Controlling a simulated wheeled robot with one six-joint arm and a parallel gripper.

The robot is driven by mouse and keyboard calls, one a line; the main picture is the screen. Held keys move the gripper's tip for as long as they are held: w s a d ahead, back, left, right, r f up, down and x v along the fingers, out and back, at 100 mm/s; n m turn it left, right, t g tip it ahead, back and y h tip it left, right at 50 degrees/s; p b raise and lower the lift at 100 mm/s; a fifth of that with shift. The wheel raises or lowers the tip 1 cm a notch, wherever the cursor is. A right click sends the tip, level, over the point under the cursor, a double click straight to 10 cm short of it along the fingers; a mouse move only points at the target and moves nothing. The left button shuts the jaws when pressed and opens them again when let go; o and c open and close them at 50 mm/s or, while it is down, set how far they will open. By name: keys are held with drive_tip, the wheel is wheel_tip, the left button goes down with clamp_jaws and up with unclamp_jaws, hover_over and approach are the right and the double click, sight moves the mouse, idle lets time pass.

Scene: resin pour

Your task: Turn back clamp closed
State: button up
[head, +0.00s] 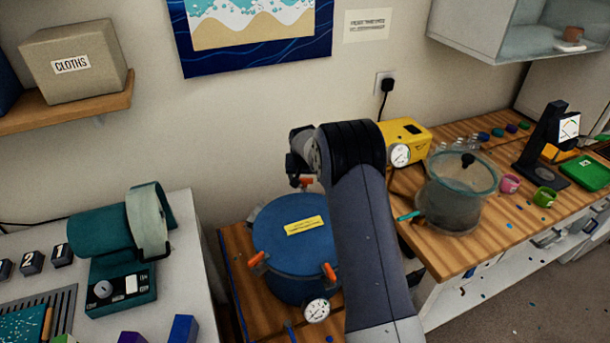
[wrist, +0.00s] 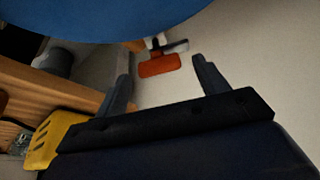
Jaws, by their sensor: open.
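The blue pressure pot (head: 285,230) stands on the wooden bench with a yellow label on its lid. Its back clamp has an orange handle (head: 306,181), partly hidden by my wrist in the head view. In the wrist view the orange handle (wrist: 160,65) lies below the blue pot edge (wrist: 100,18), with a metal piece beside it. My gripper (wrist: 161,72) is open, its two dark fingers on either side of the handle in the picture. Clear gaps show on both sides; I cannot tell the depth between them. Two other orange clamps, front left (head: 258,260) and right (head: 329,271), show on the rim.
A gauge (head: 316,310) sits at the pot's front. A yellow pump (head: 405,142) stands behind my arm, and a clear chamber (head: 456,190) is to the right. The wall is close behind the pot. A teal machine (head: 120,250) is on the left table.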

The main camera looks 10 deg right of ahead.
drive_tip(key=shift+w+f, duration=0.1)
drive_tip(key=shift+f, duration=0.2)
drive_tip(key=c, duration=1)
